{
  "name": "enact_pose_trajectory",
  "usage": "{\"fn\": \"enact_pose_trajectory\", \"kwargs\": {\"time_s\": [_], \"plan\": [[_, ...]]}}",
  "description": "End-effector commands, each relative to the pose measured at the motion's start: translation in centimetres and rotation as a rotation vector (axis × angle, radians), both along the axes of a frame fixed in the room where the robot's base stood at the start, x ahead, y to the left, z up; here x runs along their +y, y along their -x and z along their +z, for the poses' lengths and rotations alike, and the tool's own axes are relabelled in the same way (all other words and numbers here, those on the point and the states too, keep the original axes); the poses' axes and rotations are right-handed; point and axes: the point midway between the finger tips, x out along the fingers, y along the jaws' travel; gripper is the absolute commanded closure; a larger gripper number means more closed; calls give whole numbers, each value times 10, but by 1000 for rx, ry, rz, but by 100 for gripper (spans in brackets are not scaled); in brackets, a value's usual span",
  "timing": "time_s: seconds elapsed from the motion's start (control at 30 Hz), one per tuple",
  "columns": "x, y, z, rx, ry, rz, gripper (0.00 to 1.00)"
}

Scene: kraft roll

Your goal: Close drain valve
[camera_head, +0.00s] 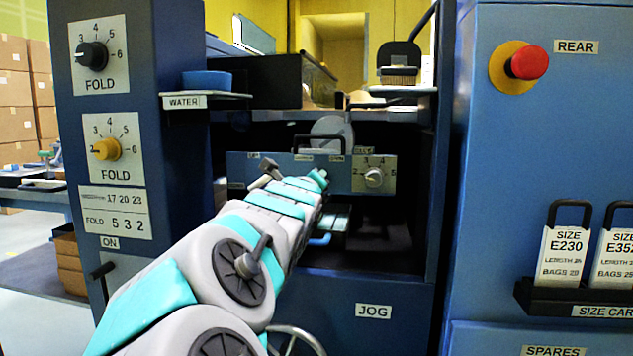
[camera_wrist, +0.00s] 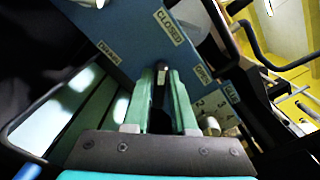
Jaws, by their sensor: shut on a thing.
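The drain valve's small dark handle (camera_wrist: 161,67) shows in the wrist view on a blue panel (camera_wrist: 130,35). Labels around it include CLOSED (camera_wrist: 168,27), one that seems to read DRAIN (camera_wrist: 107,47), and one that seems to read OPEN (camera_wrist: 202,73). My gripper (camera_wrist: 160,84) has its two green fingers on either side of the handle and is shut on it. Most of the handle is hidden between the fingers. In the head view my gripper (camera_head: 319,177) reaches the front of the blue panel (camera_head: 240,163), and the arm hides the valve.
A knob (camera_head: 374,177) with a numbered dial sits right of my gripper on the panel. A black handle (camera_head: 319,137) stands above it. The panel sits in a dark recess between blue machine walls. A red button (camera_head: 528,62) and size cards (camera_head: 565,255) are at right.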

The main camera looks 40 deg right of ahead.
Motion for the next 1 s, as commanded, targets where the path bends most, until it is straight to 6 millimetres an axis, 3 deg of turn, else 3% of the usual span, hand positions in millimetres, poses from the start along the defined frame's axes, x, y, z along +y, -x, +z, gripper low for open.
{"fn": "enact_pose_trajectory", "kwargs": {"time_s": [0.27,0.3,0.5,0.8,1.0], "plan": [[0,0,-1,2,0,0,100],[0,0,0,1,0,1,74],[0,0,0,0,0,0,52],[2,1,0,0,1,1,51],[17,13,1,0,2,3,51]]}}
